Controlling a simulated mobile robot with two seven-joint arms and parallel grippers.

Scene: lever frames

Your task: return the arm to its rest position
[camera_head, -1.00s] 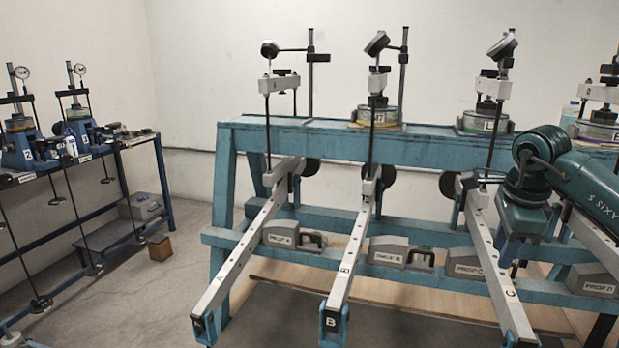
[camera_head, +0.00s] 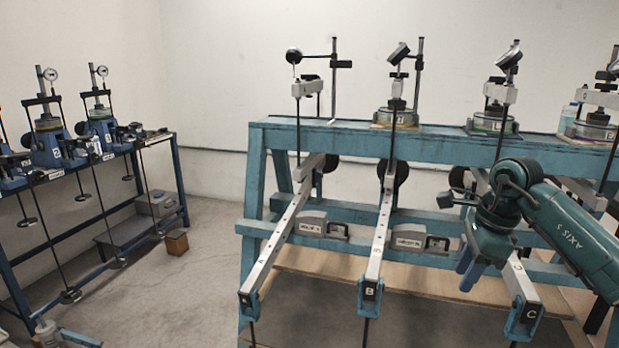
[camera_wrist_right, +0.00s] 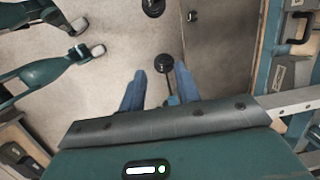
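My right arm (camera_head: 570,235) comes in from the right in the head view, its teal wrist bent downward. My right gripper (camera_head: 466,277) hangs in front of lever C (camera_head: 520,288) and hides its middle part. In the right wrist view its two blue fingers (camera_wrist_right: 159,75) stand apart with nothing held between them. A round dark weight on a thin rod (camera_wrist_right: 164,64) shows beyond and between the fingertips, apart from them as far as I can tell. My left gripper is not recognisable in either view.
The blue frame (camera_head: 340,138) carries lever A (camera_head: 275,240), lever B (camera_head: 378,240) and lever C, all sloping toward me. A second bench (camera_head: 90,165) with gauges and hanging weights stands left. A brown block (camera_head: 177,243) lies on the floor; floor between benches is mostly clear.

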